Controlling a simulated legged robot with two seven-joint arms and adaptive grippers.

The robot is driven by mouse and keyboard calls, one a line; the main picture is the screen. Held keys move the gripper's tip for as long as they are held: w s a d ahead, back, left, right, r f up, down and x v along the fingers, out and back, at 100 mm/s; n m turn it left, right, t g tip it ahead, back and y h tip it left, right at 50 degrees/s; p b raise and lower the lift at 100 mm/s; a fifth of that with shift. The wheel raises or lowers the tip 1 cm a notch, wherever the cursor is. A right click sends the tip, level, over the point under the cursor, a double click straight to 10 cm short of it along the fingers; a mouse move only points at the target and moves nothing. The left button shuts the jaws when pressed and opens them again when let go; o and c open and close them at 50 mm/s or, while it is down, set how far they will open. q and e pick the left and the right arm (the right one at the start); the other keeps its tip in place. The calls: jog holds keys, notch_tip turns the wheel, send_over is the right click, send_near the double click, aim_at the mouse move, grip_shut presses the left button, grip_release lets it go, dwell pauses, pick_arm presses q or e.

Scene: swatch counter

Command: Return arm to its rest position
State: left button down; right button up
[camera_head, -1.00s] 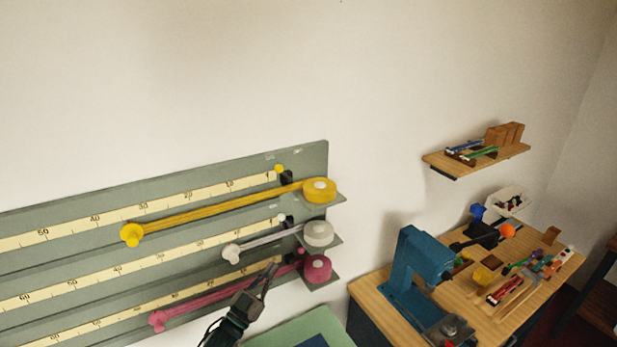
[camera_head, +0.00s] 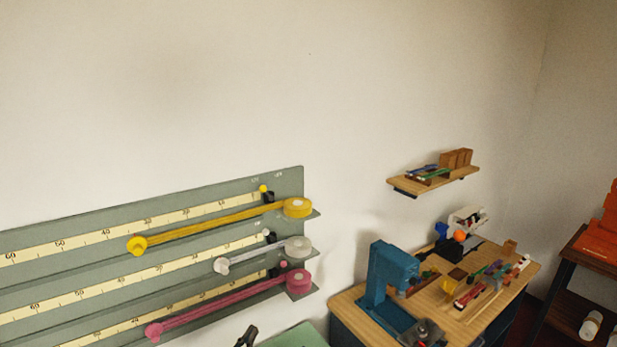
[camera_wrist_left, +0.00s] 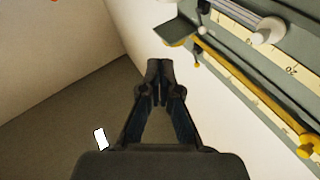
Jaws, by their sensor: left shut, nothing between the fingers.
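My left gripper (camera_head: 247,337) shows at the bottom edge of the head view, below the pink roll and clear of the wall board. In the left wrist view the same gripper (camera_wrist_left: 159,68) has its fingertips together, with nothing between them. The wall board's yellow band (camera_wrist_left: 232,75) and a white roll (camera_wrist_left: 268,30) lie to its right there, apart from the fingers. Most of the left arm is out of the head view. My right gripper is in neither view.
The grey-green board (camera_head: 285,181) carries yellow (camera_head: 298,207), white (camera_head: 298,247) and pink (camera_head: 299,282) rolls with pulled-out bands beside printed scales. A blue press (camera_head: 388,275) stands on a wooden bench (camera_head: 350,303) at right. A small wall shelf (camera_head: 436,181) hangs above. A dark rack (camera_head: 590,249) stands far right.

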pick_arm(q)
jog(key=s+a+f+n+g+y, duration=0.15)
jog(key=s+f+g+y, duration=0.25)
jog(key=s+f, duration=0.5)
jog(key=s+f+n+g+y, duration=0.35)
jog(key=s+f, duration=0.25)
jog(key=f, duration=0.7)
jog(key=s+a+f+g+y, duration=0.1)
jog(key=s+a+f+g, duration=0.15)
jog(key=s, duration=0.45)
jog(key=s+a+f+g, duration=0.1)
jog(key=s+f+g, duration=0.2)
jog(key=s, duration=0.5)
jog(key=s+a+f+g+y, duration=0.1)
jog(key=s+f+g, duration=0.15)
jog(key=s, duration=0.45)
notch_tip(320, 180, down, 28)
jog(key=s+g+b, duration=0.1)
jog(key=s+g, duration=0.1)
jog(key=s+a+f+b, duration=0.1)
jog(key=s+a+f, duration=0.2)
jog(key=s+f, duration=1.4)
jog(key=shift+g+b, duration=0.3)
jog(key=shift+g, duration=0.05)
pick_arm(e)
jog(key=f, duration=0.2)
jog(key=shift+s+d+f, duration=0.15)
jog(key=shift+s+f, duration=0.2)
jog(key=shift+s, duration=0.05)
